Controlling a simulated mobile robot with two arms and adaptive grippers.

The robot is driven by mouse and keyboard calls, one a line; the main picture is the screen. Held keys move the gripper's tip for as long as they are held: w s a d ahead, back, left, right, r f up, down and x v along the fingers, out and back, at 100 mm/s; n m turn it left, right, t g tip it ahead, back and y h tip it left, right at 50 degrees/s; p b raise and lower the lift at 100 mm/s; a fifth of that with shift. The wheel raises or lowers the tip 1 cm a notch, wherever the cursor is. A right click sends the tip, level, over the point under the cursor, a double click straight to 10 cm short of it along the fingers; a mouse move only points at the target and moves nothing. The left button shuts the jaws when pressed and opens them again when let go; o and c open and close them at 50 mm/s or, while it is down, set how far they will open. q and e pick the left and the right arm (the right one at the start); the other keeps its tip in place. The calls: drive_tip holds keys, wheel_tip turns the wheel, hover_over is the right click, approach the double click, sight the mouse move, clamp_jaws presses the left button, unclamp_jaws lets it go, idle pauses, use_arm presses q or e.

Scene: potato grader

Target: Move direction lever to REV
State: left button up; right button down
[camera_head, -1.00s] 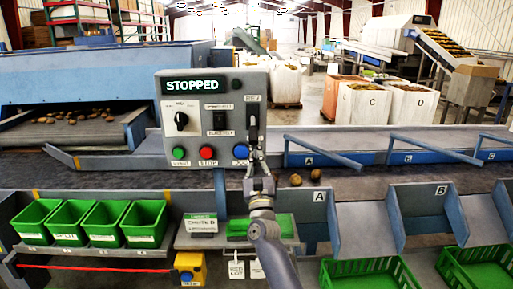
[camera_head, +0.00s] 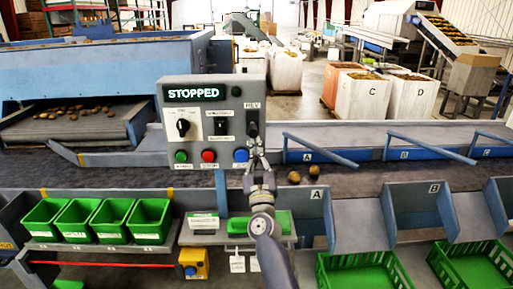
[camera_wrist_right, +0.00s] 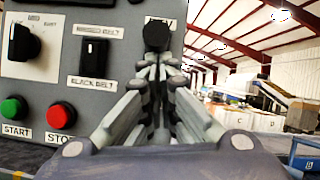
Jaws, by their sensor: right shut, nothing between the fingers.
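The grey control panel (camera_head: 199,142) stands at the middle, its display reading STOPPED. The direction lever (camera_head: 252,119) is a black lever at the panel's right side, below the REV label (camera_head: 252,105). In the right wrist view the lever's black knob (camera_wrist_right: 156,34) stands up in front of the REV label and partly covers it. My right gripper (camera_head: 256,155) is shut and empty just below the lever. In the right wrist view its closed fingers (camera_wrist_right: 154,75) are right under the knob; I cannot tell if they touch it. The lever's lower part is hidden by the fingers. My left gripper is not in view.
The panel also has a rotary knob (camera_head: 183,127), a black rocker switch (camera_head: 221,126), and green (camera_head: 181,156), red (camera_head: 208,155) and blue (camera_head: 241,155) buttons close to my gripper. Two potatoes (camera_head: 294,177) lie on the belt to the right.

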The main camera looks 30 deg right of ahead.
drive_tip(key=shift+s+a+r+p, duration=0.15)
drive_tip(key=shift+r+p, duration=0.3)
drive_tip(key=shift+r, duration=0.6)
drive_tip(key=shift+s+a+r+p, duration=0.15)
drive_tip(key=shift+r+p, duration=0.3)
drive_tip(key=shift+r, duration=0.8)
drive_tip(key=shift+s+d+r, duration=0.1)
drive_tip(key=shift+r, duration=0.25)
drive_tip(key=f, duration=0.1)
approach(256, 136)
drive_tip(key=shift+s+f+y, duration=0.3)
drive_tip(key=shift+s+f, duration=0.3)
drive_tip(key=shift+f, duration=0.1)
